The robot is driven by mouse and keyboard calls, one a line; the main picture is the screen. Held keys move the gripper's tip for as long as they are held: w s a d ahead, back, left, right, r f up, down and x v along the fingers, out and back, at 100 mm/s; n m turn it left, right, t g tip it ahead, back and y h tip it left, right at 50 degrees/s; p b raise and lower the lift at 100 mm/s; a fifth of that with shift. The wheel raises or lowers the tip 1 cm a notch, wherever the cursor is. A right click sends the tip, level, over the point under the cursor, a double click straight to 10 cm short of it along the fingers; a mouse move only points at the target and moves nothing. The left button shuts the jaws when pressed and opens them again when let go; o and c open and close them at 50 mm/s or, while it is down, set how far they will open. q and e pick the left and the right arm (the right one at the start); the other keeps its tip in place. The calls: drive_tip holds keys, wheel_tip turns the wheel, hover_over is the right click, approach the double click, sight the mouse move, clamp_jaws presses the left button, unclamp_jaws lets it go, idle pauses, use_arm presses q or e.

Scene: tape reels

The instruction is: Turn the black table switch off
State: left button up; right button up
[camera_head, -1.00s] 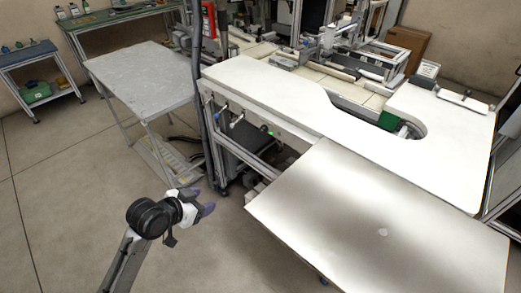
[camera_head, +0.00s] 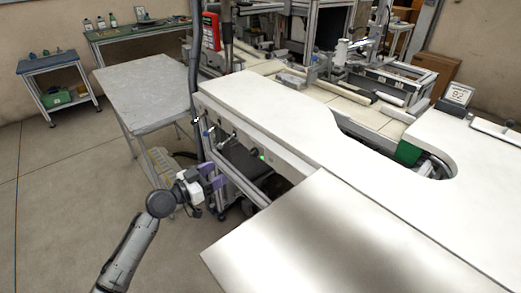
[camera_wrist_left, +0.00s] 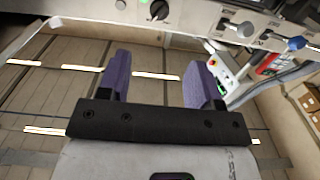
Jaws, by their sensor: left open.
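The black table switch (camera_wrist_left: 159,10) is a round dark knob with a pale mark, at the top of the left wrist view on the table's front panel. My left gripper (camera_head: 212,180) is open and empty, in front of and below the panel, apart from the switch. Its two purple fingers (camera_wrist_left: 158,78) show in the left wrist view, with the switch beyond them. The setting of the switch is hard to read. My right gripper is out of view.
A silver lever (camera_wrist_left: 240,29) and a blue-tipped lever (camera_wrist_left: 296,43) sit on the same panel. The white table top (camera_head: 270,112) overhangs it, and a lower white surface (camera_head: 310,240) is at right. A grey table (camera_head: 147,90) stands left. Floor is open at lower left.

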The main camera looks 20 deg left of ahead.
sight(251, 155)
use_arm(q)
drive_tip(key=b+x, duration=0.3)
drive_tip(key=x, duration=0.8)
drive_tip(key=shift+w+d+f, duration=0.1)
drive_tip(key=shift+w+d, duration=0.05)
drive_tip(key=shift+x, duration=0.95)
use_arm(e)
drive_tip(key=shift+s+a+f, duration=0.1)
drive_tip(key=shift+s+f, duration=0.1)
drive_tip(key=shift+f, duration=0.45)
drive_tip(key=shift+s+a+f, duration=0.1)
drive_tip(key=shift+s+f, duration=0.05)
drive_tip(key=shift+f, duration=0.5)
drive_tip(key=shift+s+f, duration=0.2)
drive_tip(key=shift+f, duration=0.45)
use_arm(q)
drive_tip(key=shift+c, duration=0.4)
drive_tip(key=c, duration=0.8)
drive_tip(key=shift+c, duration=0.2)
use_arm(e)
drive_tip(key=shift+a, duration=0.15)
